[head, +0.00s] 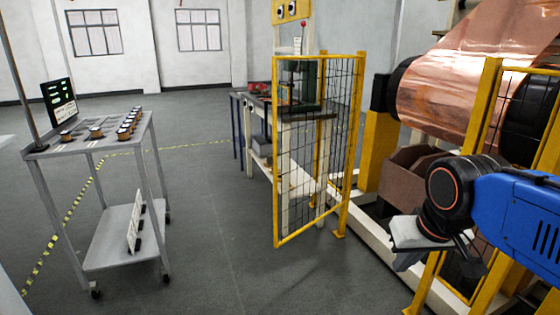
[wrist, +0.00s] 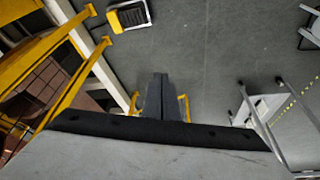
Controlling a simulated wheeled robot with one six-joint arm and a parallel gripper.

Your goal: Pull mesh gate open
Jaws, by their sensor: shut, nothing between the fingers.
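The mesh gate (head: 315,150) has a yellow frame and black wire mesh. It stands upright in the middle of the head view, angled out into the aisle from the yellow post on its right. A gap lies between that post and the near yellow frame (head: 487,110). My gripper (head: 468,266) is at the lower right of the head view, apart from the gate and partly hidden by my wrist. In the wrist view, my gripper (wrist: 164,82) shows dark fingers together with nothing between them. Yellow bars behind the fingers are too hidden to identify.
A large copper roll (head: 475,75) sits behind the gap, above a brown bin (head: 408,172). A grey cart (head: 98,145) with small spools stands at the left. A workbench (head: 325,115) is behind the gate. Grey floor (head: 215,240) between cart and gate is clear.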

